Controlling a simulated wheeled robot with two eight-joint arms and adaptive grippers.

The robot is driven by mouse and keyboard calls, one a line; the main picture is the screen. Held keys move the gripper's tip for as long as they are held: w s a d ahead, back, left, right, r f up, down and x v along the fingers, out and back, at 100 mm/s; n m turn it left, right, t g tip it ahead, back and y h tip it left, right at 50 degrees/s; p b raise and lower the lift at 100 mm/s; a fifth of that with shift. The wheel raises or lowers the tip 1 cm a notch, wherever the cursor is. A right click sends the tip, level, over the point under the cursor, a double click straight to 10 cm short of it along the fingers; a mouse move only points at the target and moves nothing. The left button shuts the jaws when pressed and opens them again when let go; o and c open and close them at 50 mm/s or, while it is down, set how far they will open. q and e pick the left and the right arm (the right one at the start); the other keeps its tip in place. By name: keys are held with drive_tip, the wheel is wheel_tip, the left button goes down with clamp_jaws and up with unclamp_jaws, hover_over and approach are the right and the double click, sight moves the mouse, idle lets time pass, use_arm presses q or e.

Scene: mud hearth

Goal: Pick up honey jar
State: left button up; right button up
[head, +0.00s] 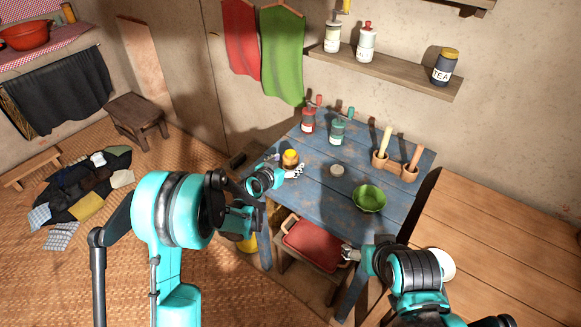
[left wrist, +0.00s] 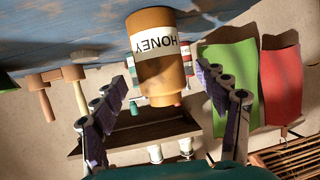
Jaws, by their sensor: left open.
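The honey jar (head: 290,160) is a small orange-brown jar with a yellow top, standing on the blue table (head: 320,155) near its left edge. In the left wrist view the honey jar (left wrist: 158,72) appears upside down, with a white HONEY label. My left gripper (head: 288,170) is open at the near side of the jar. In the left wrist view the jar lies between the spread fingers of the left gripper (left wrist: 164,66), with no clear contact. My right gripper (head: 347,252) is low near the table's front edge, too small to read.
On the blue table are a red bottle (head: 309,120), a teal bottle (head: 338,131), a small round lid-like item (head: 337,170), a green bowl (head: 369,198) and two mortars with pestles (head: 380,158). A wall shelf (head: 390,72) holds jars. A wooden table (head: 490,235) stands at right.

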use_arm(q)
drive_tip(key=x, duration=0.2)
drive_tip(key=shift+w+d+f, duration=0.1)
drive_tip(key=shift+w+f, duration=0.2)
drive_tip(key=shift+w, duration=0.05)
drive_tip(key=shift+s+r, duration=0.1)
use_arm(e)
drive_tip(key=shift+f, duration=0.5)
use_arm(q)
drive_tip(key=shift+c, duration=1.2)
drive_tip(key=c, duration=1.1)
